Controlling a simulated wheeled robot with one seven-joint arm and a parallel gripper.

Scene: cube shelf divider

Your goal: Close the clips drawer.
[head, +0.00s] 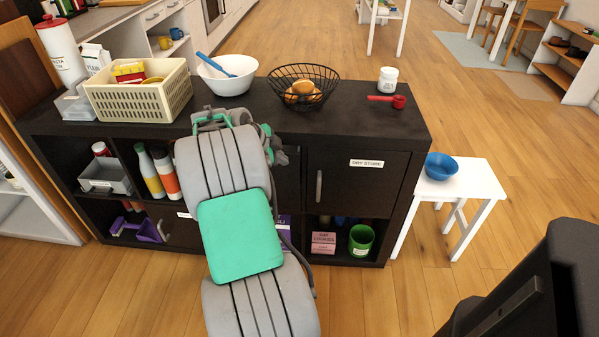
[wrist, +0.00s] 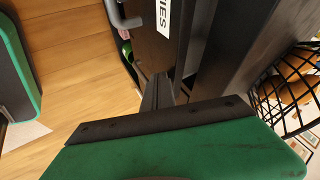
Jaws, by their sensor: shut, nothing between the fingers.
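No drawer label reading clips can be read in either view. In the head view my arm hides most of the middle of the black cube shelf (head: 345,118). In the wrist view a dark front (wrist: 150,48) carries a white label (wrist: 163,16) whose visible letters read "IES". A grey handle (wrist: 121,17) shows beside it. I cannot tell which front this is or how far any drawer stands out. My gripper (wrist: 158,92) is shut and empty, close to the dark fronts; contact cannot be told. In the head view it is mostly hidden behind my arm.
On the shelf top stand a cream basket (head: 137,103), a white bowl (head: 228,84), a black wire basket (head: 326,82) and a white jar (head: 388,78). The door labelled DRY STORE (head: 352,185) is shut. A white stool with a blue bowl (head: 441,167) stands to the right.

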